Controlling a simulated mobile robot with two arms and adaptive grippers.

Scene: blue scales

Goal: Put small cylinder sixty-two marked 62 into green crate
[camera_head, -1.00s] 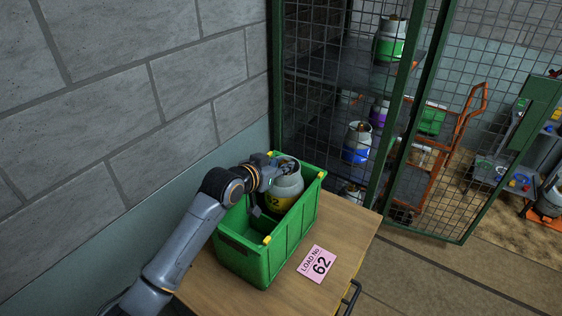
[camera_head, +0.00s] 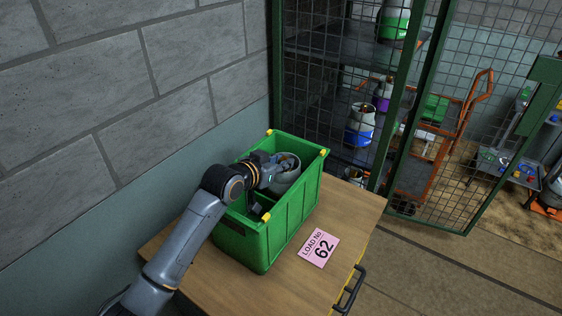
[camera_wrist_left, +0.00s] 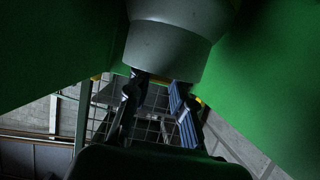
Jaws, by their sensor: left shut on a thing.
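The small grey cylinder (camera_head: 286,178) is inside the green crate (camera_head: 285,228), toward its far end, with its top near rim level. Its number is hidden now by the crate wall. My left gripper (camera_head: 272,172) reaches over the crate's left wall and is shut on the cylinder's top. In the left wrist view the cylinder's grey body (camera_wrist_left: 168,45) is above the gripper fingers (camera_wrist_left: 158,95), between green crate walls (camera_wrist_left: 260,75). I cannot tell whether the cylinder touches the crate floor. My right gripper is not in view.
The crate stands on a wooden table (camera_head: 336,268) beside a pink card (camera_head: 319,248) reading "LOAD No 62". A block wall is close on the left. Behind is a mesh cage (camera_head: 325,90) with other cylinders, including a blue-banded one (camera_head: 360,127). An orange trolley (camera_head: 465,118) stands right.

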